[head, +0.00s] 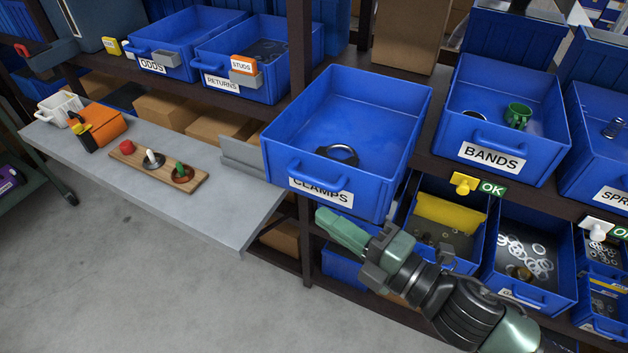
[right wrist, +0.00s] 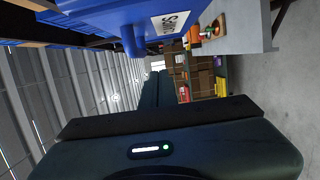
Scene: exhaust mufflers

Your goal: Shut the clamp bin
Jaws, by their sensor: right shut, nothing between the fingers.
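The blue clamp bin (head: 372,198), labelled CLAMPS, stands pulled out from the shelf, its front well ahead of the shelf edge. A dark ring clamp (head: 351,154) lies inside it. Its blue handle (head: 318,178) is on the front wall, and the label (head: 305,190) is partly covered by it. My right gripper (head: 327,221) is shut and empty, just below and in front of the bin's front wall; contact cannot be told. In the right wrist view the bin (right wrist: 100,14) and its handle (right wrist: 131,38) show at the top. My left gripper is out of view.
A grey worktop (head: 225,222) left of the bin holds a wooden board (head: 193,182) with several small parts. A dark shelf post (head: 300,60) rises behind the bin's left side. The BANDS bin (head: 550,165) is to the right. Open bins sit below.

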